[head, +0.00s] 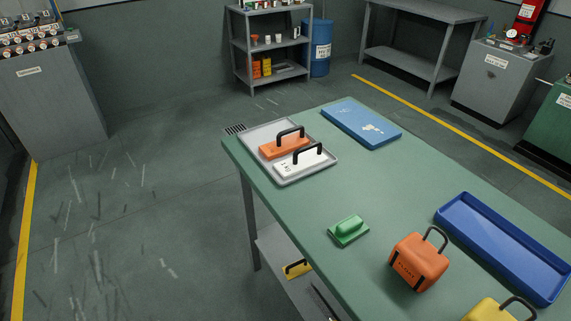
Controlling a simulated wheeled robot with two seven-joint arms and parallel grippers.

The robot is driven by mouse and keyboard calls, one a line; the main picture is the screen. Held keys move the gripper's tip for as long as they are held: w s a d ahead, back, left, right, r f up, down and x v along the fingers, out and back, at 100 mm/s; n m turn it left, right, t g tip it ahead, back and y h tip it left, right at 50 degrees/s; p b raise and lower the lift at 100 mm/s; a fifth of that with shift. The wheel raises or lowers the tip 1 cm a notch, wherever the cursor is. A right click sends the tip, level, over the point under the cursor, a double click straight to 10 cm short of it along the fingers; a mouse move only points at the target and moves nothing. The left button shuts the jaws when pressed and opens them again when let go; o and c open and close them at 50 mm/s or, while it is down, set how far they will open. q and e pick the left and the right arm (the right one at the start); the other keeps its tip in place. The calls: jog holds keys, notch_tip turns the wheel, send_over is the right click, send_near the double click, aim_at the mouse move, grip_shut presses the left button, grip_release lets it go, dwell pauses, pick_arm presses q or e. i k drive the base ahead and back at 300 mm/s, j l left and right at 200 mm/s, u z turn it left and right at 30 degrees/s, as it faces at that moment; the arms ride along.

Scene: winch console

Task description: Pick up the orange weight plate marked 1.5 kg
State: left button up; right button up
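An orange block with a black handle (280,149) lies in a grey tray (292,181) at the far left end of the green table. A second, bulkier orange block with a dark handle (418,264) stands on the table's near right part. Both carry markings too small to read, so I cannot tell which one is marked 1.5 kg. A white block with a black handle (301,164) lies beside the first orange block in the tray. Neither of my grippers is in view.
On the green table (300,215) are a green block (348,230), a blue mat (361,128), a blue tray (500,250) and a yellow handled block (490,311). Another yellow handled piece (297,270) is on the lower shelf. The floor left of the table is clear.

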aim_at(282, 146)
jog(key=i+j+z, duration=0.2)
jog(key=j+z, duration=0.2)
jog(key=i+j+z, duration=0.15)
jog(key=j+z, duration=0.25)
